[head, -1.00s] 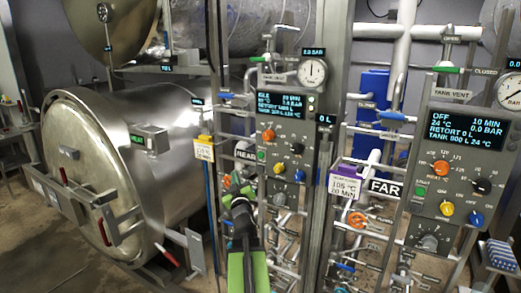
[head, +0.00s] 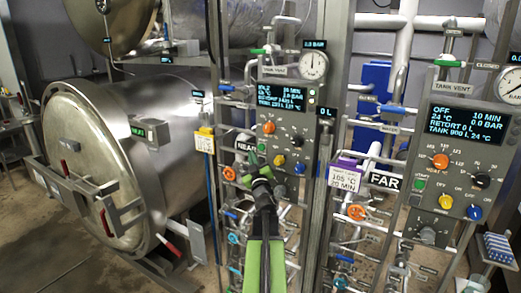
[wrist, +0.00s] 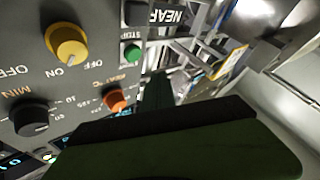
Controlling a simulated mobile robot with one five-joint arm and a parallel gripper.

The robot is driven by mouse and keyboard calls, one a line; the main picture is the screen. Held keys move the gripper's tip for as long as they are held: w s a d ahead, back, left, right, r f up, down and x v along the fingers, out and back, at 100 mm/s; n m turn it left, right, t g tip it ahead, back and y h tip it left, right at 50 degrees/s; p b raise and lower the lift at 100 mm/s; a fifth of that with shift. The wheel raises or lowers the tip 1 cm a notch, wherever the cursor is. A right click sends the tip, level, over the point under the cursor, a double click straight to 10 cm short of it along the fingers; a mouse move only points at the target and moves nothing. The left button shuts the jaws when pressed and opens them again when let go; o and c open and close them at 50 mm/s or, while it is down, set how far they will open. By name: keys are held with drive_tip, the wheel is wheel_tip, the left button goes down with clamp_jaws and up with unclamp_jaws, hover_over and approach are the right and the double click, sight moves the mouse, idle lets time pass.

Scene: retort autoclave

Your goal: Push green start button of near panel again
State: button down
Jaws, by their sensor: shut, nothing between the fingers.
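In the wrist view the panel appears upside down, with the green button (wrist: 133,53) near the top middle. My gripper (head: 254,161) is shut and empty, its tips just below and left of the button in the head view. In the wrist view my gripper's dark green finger (wrist: 157,92) points toward the button, with a gap in the picture. I cannot tell whether they touch.
An orange knob (head: 269,127), black knob (head: 298,141) and yellow knob (head: 279,160) sit close to the button. Pipes and valves crowd below. The far panel (head: 459,150) is at the right, and a large steel retort (head: 160,145) is at the left.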

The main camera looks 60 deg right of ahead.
sight(258, 146)
drive_tip(key=shift+d, duration=1.85)
idle(0.6)
drive_tip(key=shift+d, duration=0.4)
drive_tip(key=shift+d, duration=0.65)
idle(0.7)
drive_tip(key=shift+a, duration=1.05)
drive_tip(key=a, duration=0.5)
